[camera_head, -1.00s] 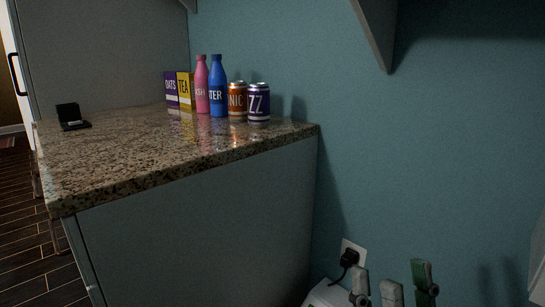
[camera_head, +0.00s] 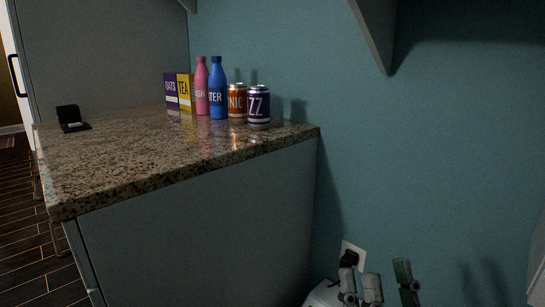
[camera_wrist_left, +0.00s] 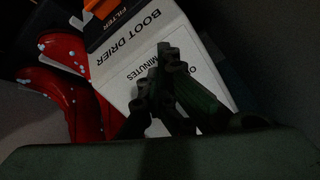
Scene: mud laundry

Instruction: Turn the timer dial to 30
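The boot drier (camera_wrist_left: 148,36) is a white box with an orange and black filter part, tilted in the left wrist view. Its printed words read "BOOT DRIER" and "MINUTES". The timer dial is not visible; my left gripper (camera_wrist_left: 170,85) covers part of the panel beside "MINUTES". Its dark fingers sit close together in front of the panel, and I cannot tell whether they touch anything.
A granite counter (camera_head: 130,155) holds cans, bottles, boxes and a small black open case (camera_head: 71,119). A shelf bracket (camera_head: 375,35) hangs above.

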